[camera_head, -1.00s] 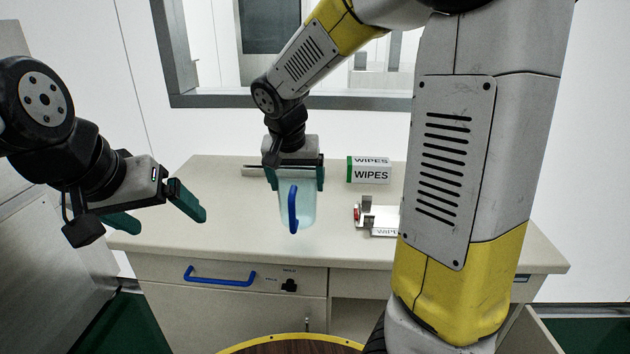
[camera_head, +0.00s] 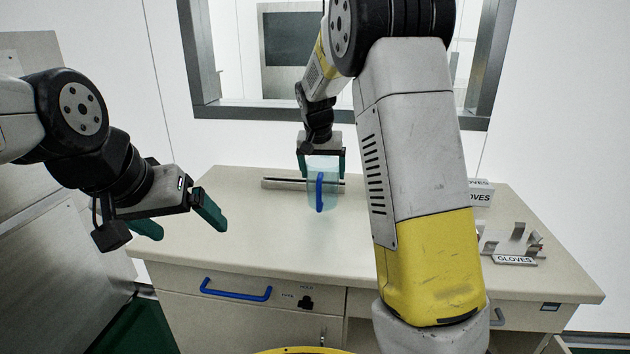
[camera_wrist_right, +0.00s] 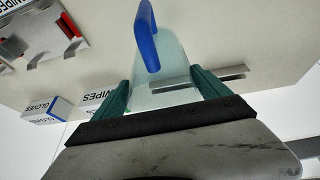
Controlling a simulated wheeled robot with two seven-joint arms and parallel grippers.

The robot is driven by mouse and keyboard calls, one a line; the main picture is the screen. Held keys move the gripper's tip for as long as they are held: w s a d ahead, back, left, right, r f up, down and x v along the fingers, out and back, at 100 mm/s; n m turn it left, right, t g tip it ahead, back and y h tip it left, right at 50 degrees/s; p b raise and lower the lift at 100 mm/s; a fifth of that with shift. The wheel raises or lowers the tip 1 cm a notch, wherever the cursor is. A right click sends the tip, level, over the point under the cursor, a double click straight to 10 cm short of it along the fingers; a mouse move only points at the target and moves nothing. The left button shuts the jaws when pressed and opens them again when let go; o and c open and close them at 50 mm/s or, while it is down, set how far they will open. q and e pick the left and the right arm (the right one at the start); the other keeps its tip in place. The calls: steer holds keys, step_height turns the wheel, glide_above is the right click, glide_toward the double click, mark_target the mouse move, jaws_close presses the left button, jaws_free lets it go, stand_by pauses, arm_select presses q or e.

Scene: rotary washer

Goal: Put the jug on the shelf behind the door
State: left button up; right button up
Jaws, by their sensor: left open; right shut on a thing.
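The jug (camera_head: 330,196) is pale, see-through and bluish, with a blue handle (camera_head: 320,192). My right gripper (camera_head: 321,165) is shut on the jug from above and holds it upright over the worktop. I cannot tell how far its base is above the surface. In the right wrist view the jug (camera_wrist_right: 172,62) sits between the two green fingers, its blue handle (camera_wrist_right: 147,35) at the top. My left gripper (camera_head: 180,222) is open and empty, left of the worktop's middle. I cannot make out the shelf or its door for certain.
The beige worktop (camera_head: 260,235) is mostly clear on its left and middle. A metal bar (camera_head: 283,183) lies behind the jug. A blue-handled drawer (camera_head: 236,290) is below the front edge.

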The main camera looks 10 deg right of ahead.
steer(key=shift+w+f, duration=0.2)
steer(key=shift+f, duration=1.65)
steer(key=o, duration=1.9)
